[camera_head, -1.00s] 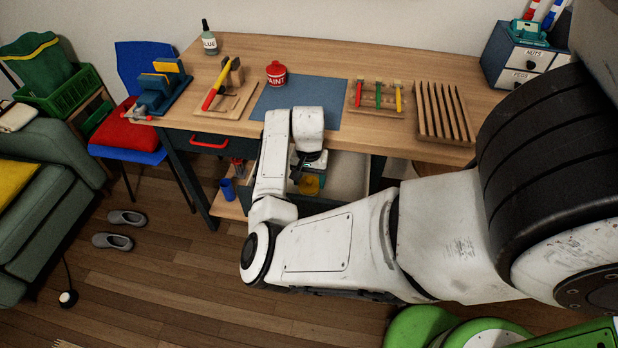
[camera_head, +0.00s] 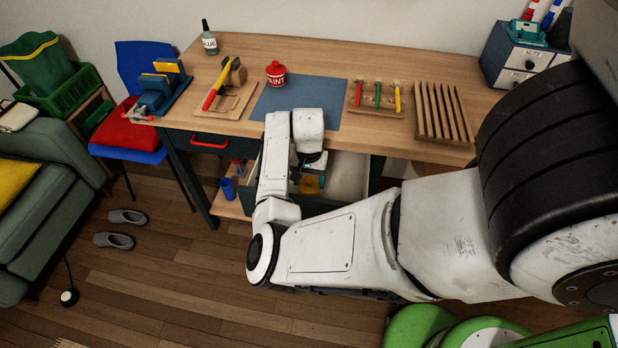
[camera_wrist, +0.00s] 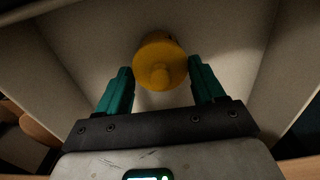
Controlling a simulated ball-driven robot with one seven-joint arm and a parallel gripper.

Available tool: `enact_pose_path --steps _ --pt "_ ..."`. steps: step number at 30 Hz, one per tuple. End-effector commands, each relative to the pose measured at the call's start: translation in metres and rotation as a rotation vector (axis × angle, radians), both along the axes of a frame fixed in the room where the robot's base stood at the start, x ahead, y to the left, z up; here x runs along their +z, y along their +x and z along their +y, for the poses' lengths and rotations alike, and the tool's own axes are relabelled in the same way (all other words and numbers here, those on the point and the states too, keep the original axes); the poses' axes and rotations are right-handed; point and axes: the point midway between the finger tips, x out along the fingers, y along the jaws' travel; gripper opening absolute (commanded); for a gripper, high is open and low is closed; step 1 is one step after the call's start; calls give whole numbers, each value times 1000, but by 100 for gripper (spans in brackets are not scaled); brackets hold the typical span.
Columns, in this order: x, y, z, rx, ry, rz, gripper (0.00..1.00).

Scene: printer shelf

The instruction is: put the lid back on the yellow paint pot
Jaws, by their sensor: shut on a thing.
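My gripper (camera_wrist: 161,80) points down into an open bin (camera_head: 345,178) under the workbench. Its teal fingers are on either side of a round yellow thing with a central knob, which looks like the yellow lid (camera_wrist: 160,76). The fingers are shut on it. More yellow shows just beyond it, perhaps the paint pot (camera_wrist: 154,40); I cannot tell whether lid and pot touch. In the head view my gripper (camera_head: 308,170) is partly hidden by my wrist, with a yellow patch (camera_head: 309,185) just below.
The bin's pale walls (camera_wrist: 255,50) stand close around my gripper. The bench (camera_head: 400,60) overhangs it. A blue cup (camera_head: 228,189) is left of the bin.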

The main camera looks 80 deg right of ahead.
Motion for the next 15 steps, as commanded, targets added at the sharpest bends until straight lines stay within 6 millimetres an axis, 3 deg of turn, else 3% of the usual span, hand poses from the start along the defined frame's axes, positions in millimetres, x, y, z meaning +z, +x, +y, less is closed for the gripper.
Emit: enact_pose_path --steps 14,15 --pt "0 0 0 0 0 1 40" --pt "0 0 0 0 0 1 72"
